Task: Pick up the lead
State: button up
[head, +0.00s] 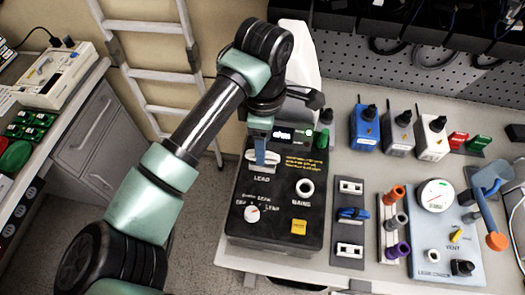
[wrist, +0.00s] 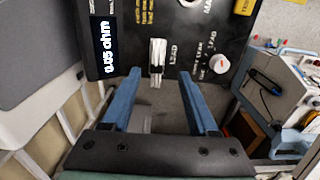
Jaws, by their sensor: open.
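A white ridged piece (wrist: 157,55), which looks like the lead's plug, sits at the LEAD label on the front of a black tester box (wrist: 203,50). In the head view the white piece (head: 252,166) is partly hidden behind a blue finger of my gripper (head: 261,154). In the wrist view my gripper (wrist: 160,76) is open, with its two blue fingers on either side of the white piece's line. The white piece lies just beyond the fingertips, roughly centred between them. Nothing is visibly held. I cannot tell whether a finger touches it.
The tester's display (wrist: 107,45) reads 0.05 ohm. Right of the box stand a grey panel with a blue plug (head: 353,214), a rack of coloured cylinders (head: 394,222) and a gauge unit (head: 436,196). Blue and white boxes (head: 364,128) stand behind. A ladder (head: 150,75) leans at the back.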

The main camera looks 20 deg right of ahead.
aim_at(272, 159)
jog(key=shift+w+f+p, duration=0.15)
jog(key=shift+f+p, duration=0.45)
jog(key=shift+f, duration=0.9)
jog(key=shift+w+f+p, duration=0.1)
jog(key=shift+f+p, duration=0.5)
jog(key=shift+f, duration=0.9)
jog(key=shift+c, duration=0.2)
grip_shut()
